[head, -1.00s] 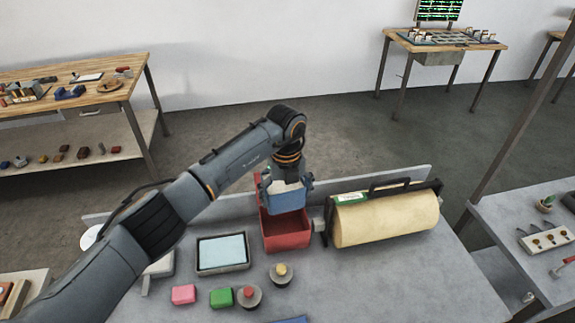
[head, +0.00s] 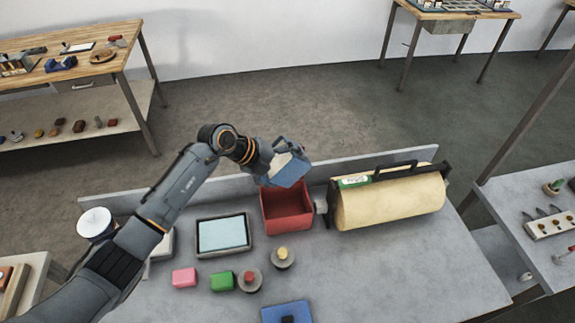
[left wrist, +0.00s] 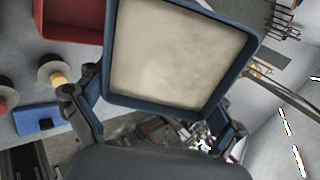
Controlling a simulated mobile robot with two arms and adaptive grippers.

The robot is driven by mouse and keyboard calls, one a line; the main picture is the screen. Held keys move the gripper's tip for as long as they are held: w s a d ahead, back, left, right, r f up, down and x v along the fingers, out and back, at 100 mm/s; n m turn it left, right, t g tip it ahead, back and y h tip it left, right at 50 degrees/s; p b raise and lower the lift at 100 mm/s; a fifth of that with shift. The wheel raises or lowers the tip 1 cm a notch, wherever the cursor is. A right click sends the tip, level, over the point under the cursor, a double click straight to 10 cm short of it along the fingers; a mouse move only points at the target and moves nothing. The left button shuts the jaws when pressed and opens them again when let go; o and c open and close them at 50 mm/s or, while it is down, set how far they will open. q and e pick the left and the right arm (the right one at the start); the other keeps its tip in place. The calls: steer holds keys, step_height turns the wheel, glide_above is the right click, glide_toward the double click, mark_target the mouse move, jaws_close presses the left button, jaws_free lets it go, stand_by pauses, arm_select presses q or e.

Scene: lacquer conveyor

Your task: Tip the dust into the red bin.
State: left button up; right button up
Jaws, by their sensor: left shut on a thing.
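My left gripper (head: 287,153) is shut on a small blue tray (head: 288,171) and holds it above the far part of the red bin (head: 288,223). The tray is tilted in the head view. In the left wrist view the blue rim of the tray (left wrist: 108,48) surrounds a flat beige layer of dust (left wrist: 172,55) that covers its floor. The red bin also shows at the upper left of that view (left wrist: 78,22). In the head view the part of the bin that I see inside looks empty. My right gripper is not in view.
A cream roll in a black frame (head: 390,207) stands right of the bin. A tray with a pale blue pad (head: 222,235), pink block (head: 184,277), green block (head: 221,281), two round knobs and a blue item (head: 286,312) lie nearer. A low ledge runs behind.

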arm_select(q)
steer(key=shift+s+f+t+h+b, duration=0.1)
steer(key=shift+f+t+h+b, duration=0.15)
steer(key=shift+h, duration=0.35)
steer(key=shift+s+f+t+h+b, duration=0.15)
steer(key=shift+h+b, duration=0.2)
steer(key=shift+h, duration=0.25)
steer(key=h+b, duration=0.1)
steer(key=b, duration=0.3)
steer(key=shift+w+t+h, duration=0.15)
steer(key=shift+t+h, duration=0.25)
steer(key=h+b, duration=0.1)
steer(key=b, duration=0.5)
steer(key=shift+t+h, duration=0.3)
steer(key=shift+h, duration=0.1)
steer(key=h+b, duration=0.2)
steer(key=b, duration=0.3)
steer(key=t+h+b, duration=0.1)
steer(key=h+b, duration=0.1)
steer(key=b, duration=0.3)
steer(key=t+h+b, duration=0.1)
steer(key=h+b, duration=0.1)
steer(key=b, duration=0.4)
steer(key=shift+f, duration=0.25)
steer(key=shift+r+h+b, duration=0.15)
steer(key=shift+h+b, duration=0.25)
steer(key=shift+b, duration=0.45)
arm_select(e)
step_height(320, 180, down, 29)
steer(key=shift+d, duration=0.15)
